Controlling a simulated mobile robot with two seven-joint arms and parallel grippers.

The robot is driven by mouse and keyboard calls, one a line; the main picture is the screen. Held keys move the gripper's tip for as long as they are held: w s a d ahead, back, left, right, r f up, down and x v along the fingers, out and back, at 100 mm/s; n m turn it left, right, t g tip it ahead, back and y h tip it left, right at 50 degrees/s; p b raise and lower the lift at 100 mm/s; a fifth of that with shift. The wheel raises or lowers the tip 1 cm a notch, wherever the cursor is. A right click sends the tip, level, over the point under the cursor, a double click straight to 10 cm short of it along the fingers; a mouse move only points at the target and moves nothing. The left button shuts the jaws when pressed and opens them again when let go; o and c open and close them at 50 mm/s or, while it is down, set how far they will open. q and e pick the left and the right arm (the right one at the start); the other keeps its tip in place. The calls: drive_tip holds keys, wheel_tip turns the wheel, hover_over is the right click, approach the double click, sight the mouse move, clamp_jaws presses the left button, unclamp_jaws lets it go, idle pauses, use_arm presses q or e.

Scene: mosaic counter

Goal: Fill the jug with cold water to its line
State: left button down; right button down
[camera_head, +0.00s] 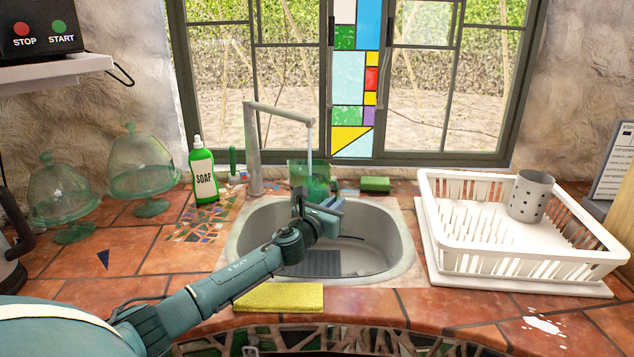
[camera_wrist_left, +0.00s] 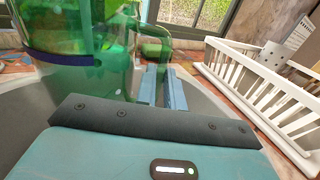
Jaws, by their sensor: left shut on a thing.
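The jug (camera_head: 318,174) is clear green and stands upright under the spout of the grey tap (camera_head: 252,150), over the sink (camera_head: 398,235). A thin stream of water (camera_head: 309,140) falls from the spout into the jug's top. My left gripper (camera_head: 325,206) is shut on the jug's handle. In the left wrist view the jug (camera_wrist_left: 95,25) fills the upper left, with a dark blue line (camera_wrist_left: 60,58) around it and its handle between my fingers (camera_wrist_left: 163,88). I cannot tell the water level. My right gripper is not in view.
A white dish rack (camera_head: 520,262) with a grey holder (camera_head: 530,196) stands right of the sink. A soap bottle (camera_head: 203,175) and glass domes (camera_head: 143,170) stand left.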

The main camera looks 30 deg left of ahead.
use_arm(q)
drive_tip(key=shift+r, duration=0.25)
drive_tip(key=s+d+p, duration=0.3)
drive_tip(key=s+d, duration=0.3)
idle(0.4)
idle(0.4)
drive_tip(key=w+a, duration=0.3)
drive_tip(key=s+d+p, duration=0.1)
drive_tip(key=s+d, duration=0.2)
idle(0.5)
idle(0.4)
